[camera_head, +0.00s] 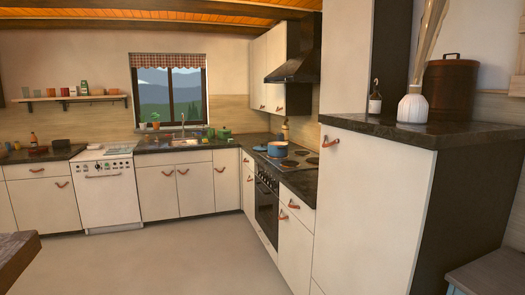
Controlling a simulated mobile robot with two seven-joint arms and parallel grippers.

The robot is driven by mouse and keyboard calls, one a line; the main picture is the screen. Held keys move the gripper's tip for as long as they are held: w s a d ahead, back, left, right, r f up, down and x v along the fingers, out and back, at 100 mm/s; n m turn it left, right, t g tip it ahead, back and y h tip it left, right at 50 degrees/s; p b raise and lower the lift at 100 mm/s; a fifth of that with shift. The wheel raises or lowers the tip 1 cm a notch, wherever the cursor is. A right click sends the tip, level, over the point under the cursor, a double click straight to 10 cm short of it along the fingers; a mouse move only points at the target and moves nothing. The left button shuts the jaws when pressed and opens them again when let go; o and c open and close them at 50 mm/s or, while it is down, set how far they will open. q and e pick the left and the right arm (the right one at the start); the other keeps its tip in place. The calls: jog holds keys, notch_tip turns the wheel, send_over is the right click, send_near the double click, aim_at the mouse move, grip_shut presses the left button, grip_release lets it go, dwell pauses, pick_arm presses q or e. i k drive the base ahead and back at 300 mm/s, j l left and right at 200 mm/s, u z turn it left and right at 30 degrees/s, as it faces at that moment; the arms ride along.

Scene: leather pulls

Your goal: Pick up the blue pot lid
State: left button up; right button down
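A small blue pot (278,151) stands on the stove at the right of the kitchen, some way off. Neither of my grippers is in view.
The stove (267,200) sits in the right-hand counter run, beyond a tall cabinet (367,210) with a white vase (411,106) on top. A dark table corner (17,255) is at lower left, a grey stool (490,275) at lower right. The middle floor (160,262) is clear.

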aim_at(262, 147)
jog(key=i+j+u, duration=0.1)
jog(key=i+u, duration=0.35)
jog(key=i, duration=4.2)
jog(key=i+j+z, duration=0.15)
jog(key=i, duration=0.5)
jog(key=i+j+z, duration=0.15)
jog(key=i, duration=0.55)
